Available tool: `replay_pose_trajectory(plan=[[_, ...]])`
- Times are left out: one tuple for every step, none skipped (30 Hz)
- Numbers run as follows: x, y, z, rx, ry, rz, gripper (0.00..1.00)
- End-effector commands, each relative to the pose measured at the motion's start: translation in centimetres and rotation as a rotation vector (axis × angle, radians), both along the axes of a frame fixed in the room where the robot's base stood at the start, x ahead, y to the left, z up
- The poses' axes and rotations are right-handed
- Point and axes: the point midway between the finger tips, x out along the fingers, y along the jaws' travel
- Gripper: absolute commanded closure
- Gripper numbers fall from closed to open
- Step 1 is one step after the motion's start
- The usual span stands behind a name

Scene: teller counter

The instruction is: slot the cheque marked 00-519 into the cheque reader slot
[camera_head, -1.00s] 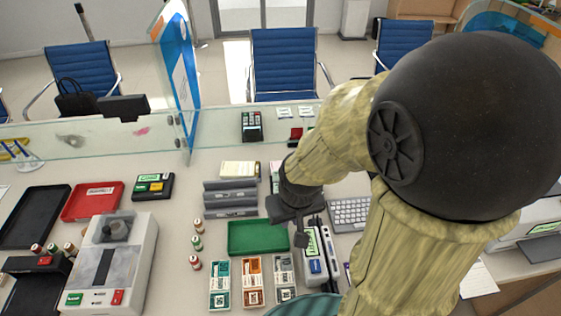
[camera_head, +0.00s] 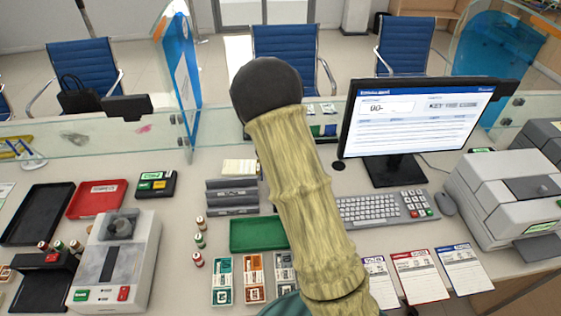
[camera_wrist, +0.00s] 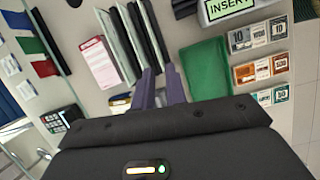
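My gripper (camera_wrist: 160,85) points down over the counter in the wrist view. Its two dark fingers stand a little apart with nothing visible between them. A pink-and-white slip (camera_wrist: 98,62) lies left of the fingers, beside the grey rack (camera_wrist: 128,42). A yellowish slip (camera_head: 240,167) lies behind that rack in the head view. No number can be read on either, so I cannot tell which is cheque 00-519. A unit labelled INSERT (camera_wrist: 230,8) is cut off at the wrist view's top edge; its slot is not visible. In the head view my arm hides the gripper.
A green tray (camera_head: 258,234) and banknote stacks (camera_head: 221,285) lie before the rack. The monitor (camera_head: 415,125), keyboard (camera_head: 370,209) and several paper forms (camera_head: 420,275) are to the right. A glass screen (camera_head: 80,138) runs along the back. A red tray (camera_head: 96,199) is at left.

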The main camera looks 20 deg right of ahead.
Motion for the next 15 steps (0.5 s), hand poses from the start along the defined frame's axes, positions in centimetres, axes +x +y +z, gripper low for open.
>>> replay_pose_trajectory(plan=[[0.9, -0.1, -0.4, -0.023, 0.027, 0.052, 0.86], [1.2, -0.2, -0.6, -0.033, 0.041, 0.077, 0.86], [1.6, -0.3, -0.8, -0.042, 0.055, 0.104, 0.86], [1.8, -0.3, -0.9, -0.046, 0.063, 0.118, 0.86], [1.9, -0.4, -1.0, -0.051, 0.067, 0.127, 0.86], [1.9, -0.4, -1.0, -0.053, 0.072, 0.134, 0.86], [2.0, -0.4, -1.0, -0.053, 0.073, 0.136, 0.86], [2.0, -0.4, -1.0, -0.053, 0.073, 0.137, 0.86], [1.9, -0.4, -1.0, -0.053, 0.073, 0.136, 0.86], [1.9, -0.4, -1.0, -0.053, 0.073, 0.136, 0.86], [1.9, -0.4, -1.0, -0.053, 0.072, 0.135, 0.86], [1.9, -0.4, -1.0, -0.052, 0.071, 0.136, 0.86], [1.9, -0.4, -1.0, -0.052, 0.071, 0.135, 0.86], [1.9, -0.4, -1.0, -0.052, 0.071, 0.135, 0.86], [1.9, -0.4, -1.1, -0.052, 0.072, 0.134, 0.86]])
